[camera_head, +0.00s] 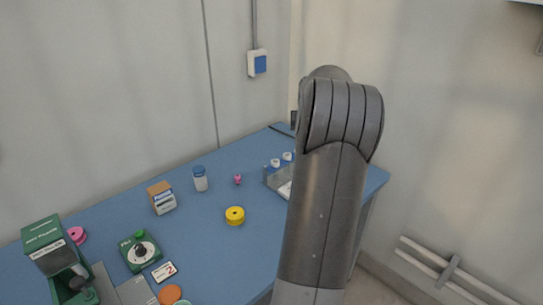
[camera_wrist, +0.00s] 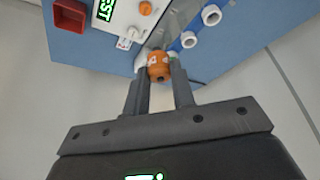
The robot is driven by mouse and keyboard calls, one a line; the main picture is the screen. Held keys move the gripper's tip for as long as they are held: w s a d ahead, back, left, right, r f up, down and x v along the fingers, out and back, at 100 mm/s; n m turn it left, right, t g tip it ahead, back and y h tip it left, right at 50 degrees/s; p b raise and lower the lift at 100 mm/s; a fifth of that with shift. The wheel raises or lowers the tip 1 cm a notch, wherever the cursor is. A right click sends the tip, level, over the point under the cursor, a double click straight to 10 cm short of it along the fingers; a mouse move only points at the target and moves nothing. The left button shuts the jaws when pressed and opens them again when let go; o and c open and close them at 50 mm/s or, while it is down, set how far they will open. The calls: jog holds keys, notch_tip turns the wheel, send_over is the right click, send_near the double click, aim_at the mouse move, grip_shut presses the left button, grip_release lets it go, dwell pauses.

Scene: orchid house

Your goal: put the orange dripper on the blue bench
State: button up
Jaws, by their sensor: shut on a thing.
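My gripper (camera_wrist: 160,82) shows in the wrist view, its two fingers shut on the orange dripper (camera_wrist: 159,66), a small round orange piece with pale marks. The dripper sits between the fingertips and overlaps the edge of the blue bench (camera_wrist: 95,52) in that view; I cannot tell its height. In the head view the blue bench (camera_head: 195,230) runs along the wall from lower left to the middle right. My arm covers part of its right side there and hides the gripper and the dripper.
Bare bench lies between the yellow spool and the rack.

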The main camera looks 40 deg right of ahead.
jog(key=shift+s+r, duration=0.1)
jog(key=shift+s, duration=0.05)
jog(key=s+a+f+n+g+y, duration=0.25)
jog(key=s+a+n, duration=0.25)
jog(key=a+n, duration=0.75)
jog(key=s+a+f+n+g+y, duration=0.2)
jog(key=s+a+f+n, duration=0.2)
jog(key=a+n, duration=0.8)
jog(key=s+a+f+n+g+y, duration=0.25)
jog(key=s+a+n, duration=0.25)
jog(key=a+n, duration=0.7)
jog(key=shift+m+t+h, duration=0.25)
jog(key=shift+t+h, duration=0.05)
jog(key=w+a+f, duration=0.2)
jog(key=a, duration=0.1)
jog(key=w+a+f, duration=0.2)
jog(key=w+a, duration=0.1)
jog(key=w+a+f, duration=0.2)
jog(key=a+f, duration=0.1)
jog(key=shift+w+a, duration=0.2)
jog(key=shift+a, duration=0.2)
jog(key=shift+f, duration=1.95)
